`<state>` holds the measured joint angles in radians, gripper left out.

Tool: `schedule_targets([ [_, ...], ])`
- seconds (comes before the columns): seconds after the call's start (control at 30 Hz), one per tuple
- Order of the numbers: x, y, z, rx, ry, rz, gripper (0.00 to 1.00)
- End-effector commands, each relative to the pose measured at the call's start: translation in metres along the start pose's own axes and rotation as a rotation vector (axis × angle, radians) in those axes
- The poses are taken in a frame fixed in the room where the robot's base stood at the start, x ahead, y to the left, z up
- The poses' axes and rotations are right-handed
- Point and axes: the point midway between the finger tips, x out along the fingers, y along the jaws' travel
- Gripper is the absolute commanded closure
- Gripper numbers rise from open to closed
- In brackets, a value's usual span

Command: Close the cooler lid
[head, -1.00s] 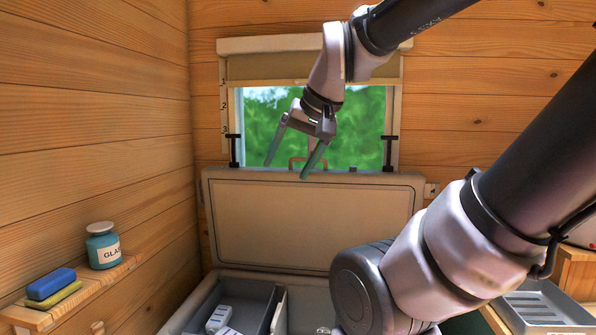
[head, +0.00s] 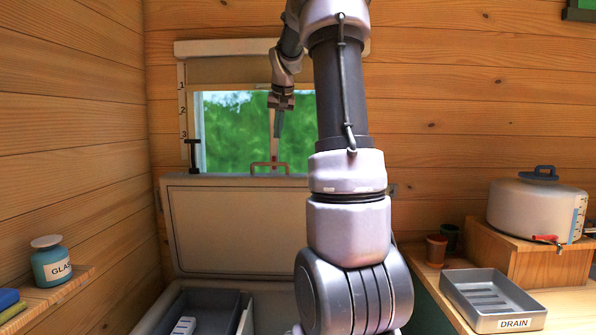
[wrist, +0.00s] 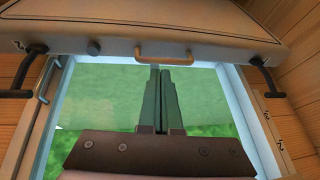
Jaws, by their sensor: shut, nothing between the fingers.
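The cooler lid (head: 235,232) stands open and upright against the wall below the window, above the cooler body (head: 264,308). A tan handle (head: 257,169) rises from its top edge; the handle also shows in the wrist view (wrist: 165,60). My gripper (head: 277,136) hangs over the lid's top edge in front of the window, fingers pointing down. In the wrist view my gripper (wrist: 160,72) is shut and empty, its green fingertips close to the handle. I cannot tell whether they touch it. My arm hides the right part of the lid and cooler.
Inside the cooler is a grey tray (head: 207,302) with a white item (head: 184,326). A glass jar (head: 50,262) stands on the left shelf. On the right counter are a grey DRAIN tray (head: 466,289) and a white pot (head: 527,207) on a wooden block.

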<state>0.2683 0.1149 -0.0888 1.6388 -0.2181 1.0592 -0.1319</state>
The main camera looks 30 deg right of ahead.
Motion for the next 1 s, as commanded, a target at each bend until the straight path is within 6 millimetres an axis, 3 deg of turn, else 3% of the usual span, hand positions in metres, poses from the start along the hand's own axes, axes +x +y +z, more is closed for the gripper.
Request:
schedule_targets([
  [0.03, 0.021, 0.014, -0.022, 0.008, -0.007, 0.029, 1.0],
  [0.1, 0.044, 0.032, -0.046, 0.014, -0.012, 0.064, 1.0],
  [0.3, 0.09, 0.071, -0.088, 0.02, -0.021, 0.133, 1.0],
  [0.67, 0.128, 0.086, -0.096, 0.02, -0.028, 0.152, 1.0],
  [1.0, 0.199, 0.096, -0.093, 0.02, -0.028, 0.151, 1.0],
])
